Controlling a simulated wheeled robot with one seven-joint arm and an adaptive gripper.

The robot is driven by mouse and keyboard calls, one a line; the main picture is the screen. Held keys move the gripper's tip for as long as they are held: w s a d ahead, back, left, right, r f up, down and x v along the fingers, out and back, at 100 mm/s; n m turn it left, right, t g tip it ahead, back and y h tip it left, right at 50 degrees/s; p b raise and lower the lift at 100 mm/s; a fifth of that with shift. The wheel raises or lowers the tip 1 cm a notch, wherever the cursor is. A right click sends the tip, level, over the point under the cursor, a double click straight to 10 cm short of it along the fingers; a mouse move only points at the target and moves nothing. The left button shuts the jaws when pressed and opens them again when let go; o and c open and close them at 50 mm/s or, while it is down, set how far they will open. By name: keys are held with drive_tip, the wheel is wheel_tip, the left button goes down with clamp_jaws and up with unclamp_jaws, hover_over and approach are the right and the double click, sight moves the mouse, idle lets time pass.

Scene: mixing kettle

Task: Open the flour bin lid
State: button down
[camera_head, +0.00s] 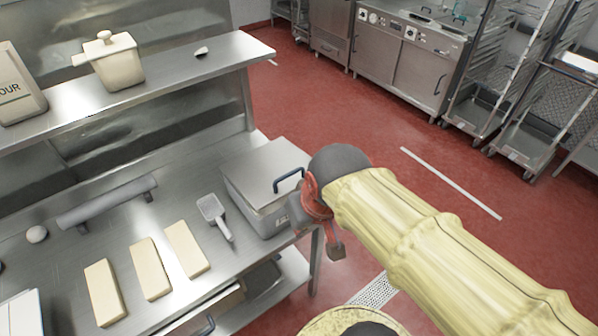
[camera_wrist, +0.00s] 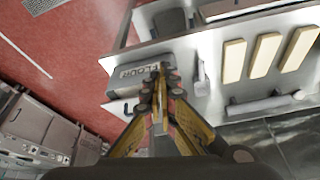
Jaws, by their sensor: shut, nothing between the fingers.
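The flour bin (camera_head: 255,212) is a steel box at the right end of the counter. Its flat steel lid (camera_head: 268,163) lies closed on top, with a dark blue bar handle (camera_head: 288,180) at its right side. In the wrist view the bin (camera_wrist: 122,88) shows a FLOUR label on its front. My gripper (camera_head: 318,225) is beside the bin's right front corner, partly hidden behind my own arm. In the wrist view my gripper (camera_wrist: 159,78) has its fingers together and empty, overlapping the right end of the label. I cannot tell whether it touches the bin.
A scoop (camera_head: 213,215) lies left of the bin, with several pale blocks (camera_head: 150,268) and a rolling pin (camera_head: 107,203) further left. A shelf (camera_head: 170,85) above holds a cream pot (camera_head: 117,66) and a canister marked OUR (camera_head: 15,88). Red floor (camera_head: 400,210) is open to the right.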

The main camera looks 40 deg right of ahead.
drive_tip(key=d+m+g+p, duration=0.1)
drive_tip(key=d+m+p, duration=0.2)
drive_tip(key=m, duration=0.1)
drive_tip(key=m+t+p, duration=0.2)
drive_tip(key=m, duration=2.7)
hover_over(300, 177)
drive_tip(key=s+a, duration=0.3)
drive_tip(key=s, duration=0.1)
drive_tip(key=shift+y, duration=0.4)
drive_tip(key=shift+d+f, duration=0.15)
drive_tip(key=shift+f, duration=4.15)
drive_tip(key=shift+w, duration=0.1)
